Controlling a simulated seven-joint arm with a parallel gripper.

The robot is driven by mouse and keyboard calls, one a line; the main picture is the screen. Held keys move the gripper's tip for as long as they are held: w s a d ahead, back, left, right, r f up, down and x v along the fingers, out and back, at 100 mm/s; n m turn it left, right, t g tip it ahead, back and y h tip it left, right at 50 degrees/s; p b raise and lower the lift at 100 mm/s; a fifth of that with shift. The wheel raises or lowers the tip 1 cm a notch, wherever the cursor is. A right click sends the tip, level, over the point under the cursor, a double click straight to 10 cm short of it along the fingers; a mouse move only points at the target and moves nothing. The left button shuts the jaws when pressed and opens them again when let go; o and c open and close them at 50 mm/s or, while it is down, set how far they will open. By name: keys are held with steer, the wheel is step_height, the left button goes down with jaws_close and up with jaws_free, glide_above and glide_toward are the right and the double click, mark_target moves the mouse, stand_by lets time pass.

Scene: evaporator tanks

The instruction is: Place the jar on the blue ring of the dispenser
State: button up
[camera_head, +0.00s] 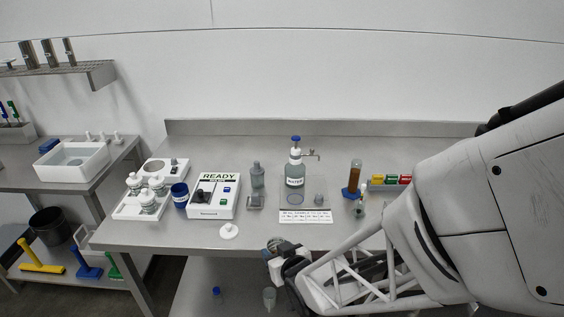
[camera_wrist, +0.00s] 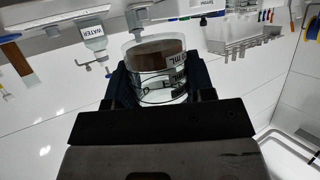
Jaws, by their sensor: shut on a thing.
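The dispenser (camera_head: 295,172) is a bottle labelled WATER with a blue top and a side tap, standing on a grey base plate at the middle back of the bench. A thin dark ring outline (camera_head: 291,201) shows on the plate in front of it; its colour is hard to tell. My gripper (camera_head: 275,247) is at the bench's front edge, in front of the dispenser and apart from it. In the wrist view my gripper (camera_wrist: 158,92) is shut on a clear glass jar (camera_wrist: 160,80) with mL marks and a brown area inside. The dispenser also shows there (camera_wrist: 94,38).
A white READY machine (camera_head: 214,195), a blue jar (camera_head: 180,195) and a tray of bottles (camera_head: 140,203) stand left. A white lid (camera_head: 229,231) lies at the front. A brown cylinder (camera_head: 354,177) stands right. The bench between gripper and label strip (camera_head: 305,216) looks clear.

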steer(key=shift+w, duration=0.15)
steer(key=w+d+r+m+h, duration=0.2)
steer(key=w+d+r, duration=0.2)
steer(key=w, duration=0.8)
steer(key=w+d+r+m+t+h, duration=0.1)
steer(key=w+d+r+h, duration=0.1)
steer(key=w+d+r, duration=0.3)
steer(key=w+d+r+m+h, duration=0.2)
steer(key=w+d+r, duration=0.3)
steer(key=w+d, duration=0.6)
steer(key=w, duration=1)
steer(key=shift+m+t, duration=0.3)
steer(key=shift+f, duration=0.1)
steer(key=s+a+f+n+y, duration=0.2)
steer(key=s+a+f, duration=0.2)
steer(key=s, duration=0.8)
steer(key=s+a+f+n+g+y, duration=0.1)
steer(key=s+a+f+y, duration=0.1)
steer(key=s+a+f, duration=0.3)
steer(key=s+a+f+n+y, duration=0.2)
steer(key=s+a+f, duration=0.2)
steer(key=s+a, duration=0.7)
steer(key=shift+s+f+n+g, duration=0.15)
steer(key=shift+s+f, duration=0.05)
steer(key=shift+s, duration=2.4)
steer(key=shift+s+f+n+g, duration=0.15)
steer(key=shift+s+f, duration=0.05)
steer(key=shift+s, duration=2.4)
steer(key=shift+w, duration=0.1)
